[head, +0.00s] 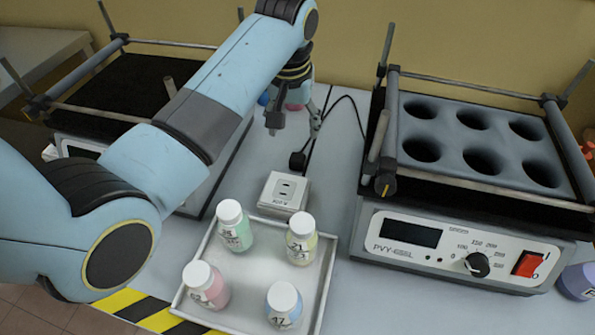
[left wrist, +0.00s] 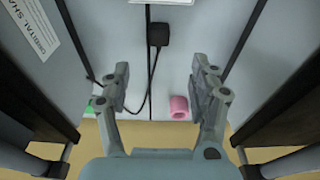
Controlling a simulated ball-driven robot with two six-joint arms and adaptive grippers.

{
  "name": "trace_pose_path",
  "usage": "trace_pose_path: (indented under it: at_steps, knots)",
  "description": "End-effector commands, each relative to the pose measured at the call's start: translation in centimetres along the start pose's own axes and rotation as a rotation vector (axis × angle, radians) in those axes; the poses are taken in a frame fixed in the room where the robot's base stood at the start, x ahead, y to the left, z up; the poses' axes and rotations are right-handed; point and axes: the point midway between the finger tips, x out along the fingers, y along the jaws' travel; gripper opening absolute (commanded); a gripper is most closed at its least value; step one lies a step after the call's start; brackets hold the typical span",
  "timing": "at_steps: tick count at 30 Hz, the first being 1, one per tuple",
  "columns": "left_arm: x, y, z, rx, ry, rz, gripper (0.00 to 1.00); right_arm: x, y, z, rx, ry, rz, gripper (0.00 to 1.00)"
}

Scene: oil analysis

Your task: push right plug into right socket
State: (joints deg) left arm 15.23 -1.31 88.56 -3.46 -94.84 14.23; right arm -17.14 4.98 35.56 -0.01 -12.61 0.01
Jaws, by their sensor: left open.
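A black plug (head: 297,160) lies on the grey table just behind the white socket box (head: 284,192), apart from it. A black cord runs back from the plug. The plug also shows in the left wrist view (left wrist: 158,34), and an edge of the white socket box (left wrist: 165,2) shows at the top there. My left gripper (head: 295,122) is open and empty, behind the plug in the head view. In the left wrist view its fingers are spread, with the plug above and between them. My right gripper is in neither view. I see only one plug and one socket box.
A tray (head: 256,284) with several capped bottles stands in front of the socket box. A shaker (head: 455,237) stands at the right, another (head: 117,113) at the left, partly behind my arm. A pink object (left wrist: 179,107) lies near the left gripper's fingers.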

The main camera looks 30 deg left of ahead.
Motion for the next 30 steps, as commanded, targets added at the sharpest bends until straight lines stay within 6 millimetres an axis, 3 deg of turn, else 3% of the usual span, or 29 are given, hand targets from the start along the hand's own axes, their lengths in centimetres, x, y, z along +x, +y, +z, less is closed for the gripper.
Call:
trace_pose_path:
  at_steps: [1,3,14,24,30]
  knots:
    - [1.2,0.0,0.2,0.0,-0.001,0.0,0.62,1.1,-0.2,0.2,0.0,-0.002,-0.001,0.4]
    - [1.5,0.0,0.3,0.0,-0.002,0.0,0.62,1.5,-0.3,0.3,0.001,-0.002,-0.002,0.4]
    - [1.4,0.0,0.2,0.0,-0.001,0.0,0.62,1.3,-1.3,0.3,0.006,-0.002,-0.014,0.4]
    - [6.2,0.0,0.3,0.0,-0.004,-0.001,0.62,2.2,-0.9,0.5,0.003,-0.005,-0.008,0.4]
    - [7.0,0.0,0.2,0.0,-0.001,0.0,0.62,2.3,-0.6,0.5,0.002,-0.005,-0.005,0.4]
